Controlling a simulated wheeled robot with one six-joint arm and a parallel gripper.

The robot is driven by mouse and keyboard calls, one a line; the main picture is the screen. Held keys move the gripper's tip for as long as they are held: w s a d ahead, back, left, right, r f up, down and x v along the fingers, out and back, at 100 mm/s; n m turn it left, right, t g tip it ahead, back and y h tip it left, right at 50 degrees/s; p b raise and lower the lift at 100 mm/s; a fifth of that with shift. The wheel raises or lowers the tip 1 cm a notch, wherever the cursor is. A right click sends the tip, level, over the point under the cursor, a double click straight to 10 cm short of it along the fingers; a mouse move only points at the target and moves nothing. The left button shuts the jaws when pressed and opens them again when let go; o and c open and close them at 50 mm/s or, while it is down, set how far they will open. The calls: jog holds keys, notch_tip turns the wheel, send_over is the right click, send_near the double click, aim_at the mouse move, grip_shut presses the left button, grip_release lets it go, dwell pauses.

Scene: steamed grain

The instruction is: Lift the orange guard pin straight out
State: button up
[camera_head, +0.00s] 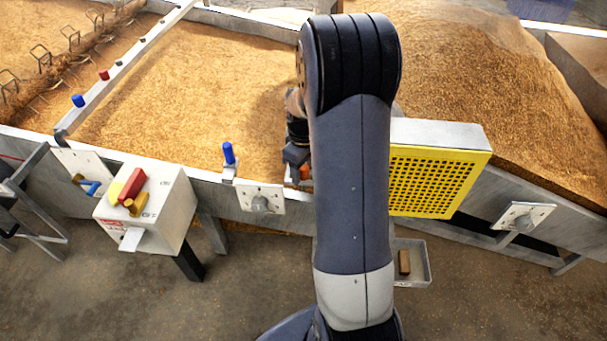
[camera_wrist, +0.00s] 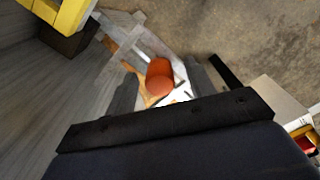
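The orange guard pin (camera_wrist: 159,76) shows in the wrist view as a rounded orange head above a pale metal bracket. In the head view a small part of the orange pin (camera_head: 305,172) shows at the trough's front wall, beside my arm. My gripper (camera_wrist: 162,90) is open, with one dark finger on each side of the pin head in the wrist view. I cannot tell whether either finger touches it. In the head view my arm hides most of the pin and its mount.
A yellow perforated guard (camera_head: 435,182) stands right of my arm. A blue pin (camera_head: 229,153) stands upright on the wall to the left. A control box (camera_head: 160,215) with a red handle is at the lower left. A grey tray (camera_head: 418,260) holds a brown block. Grain fills the trough behind.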

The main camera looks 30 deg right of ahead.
jog(key=c, duration=1)
notch_tip(320, 180, up, 10)
jog(key=shift+r+p, duration=0.1)
jog(key=shift+p, duration=0.55)
jog(key=shift+c, duration=0.2)
